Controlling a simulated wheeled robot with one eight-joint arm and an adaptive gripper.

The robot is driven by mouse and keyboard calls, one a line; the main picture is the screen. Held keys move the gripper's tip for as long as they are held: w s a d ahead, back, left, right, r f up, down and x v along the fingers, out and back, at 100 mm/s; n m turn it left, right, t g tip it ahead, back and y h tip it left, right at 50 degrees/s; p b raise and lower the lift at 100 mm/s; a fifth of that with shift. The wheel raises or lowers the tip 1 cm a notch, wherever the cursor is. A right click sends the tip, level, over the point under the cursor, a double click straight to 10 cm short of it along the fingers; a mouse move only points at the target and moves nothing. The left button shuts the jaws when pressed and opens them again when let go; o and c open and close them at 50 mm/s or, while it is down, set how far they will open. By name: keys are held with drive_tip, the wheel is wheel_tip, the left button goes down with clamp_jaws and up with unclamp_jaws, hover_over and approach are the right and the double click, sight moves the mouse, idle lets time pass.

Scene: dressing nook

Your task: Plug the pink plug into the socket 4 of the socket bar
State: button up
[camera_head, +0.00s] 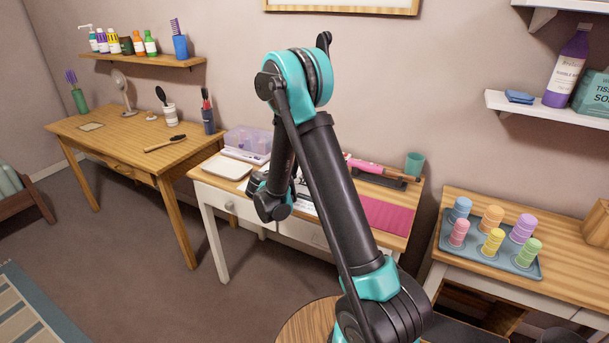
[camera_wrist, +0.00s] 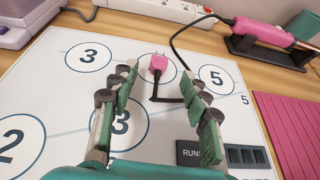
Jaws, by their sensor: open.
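The pink plug (camera_wrist: 159,65) lies on a white board printed with numbered circles, its prongs pointing to the top of the wrist view. A black cord runs from it to a pink hot tool. My gripper (camera_wrist: 160,75) is open, with one green-padded finger on each side of the plug and gaps between. A white bar (camera_wrist: 165,8) with a red part at its right end, apparently the socket bar, is cut off at the top; its socket numbers cannot be read. In the head view my arm hides the plug.
The pink hot tool (camera_wrist: 265,30) rests on a dark holder at the right, beside a pink mat (camera_head: 385,215). A purple clear box (camera_head: 248,142) and a white tray (camera_head: 228,167) stand on the left of the table. A teal cup (camera_head: 414,164) stands at the back right.

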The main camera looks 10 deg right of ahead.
drive_tip(key=x, duration=0.5)
drive_tip(key=shift+a, duration=0.1)
drive_tip(key=shift+c, duration=0.6)
clamp_jaws()
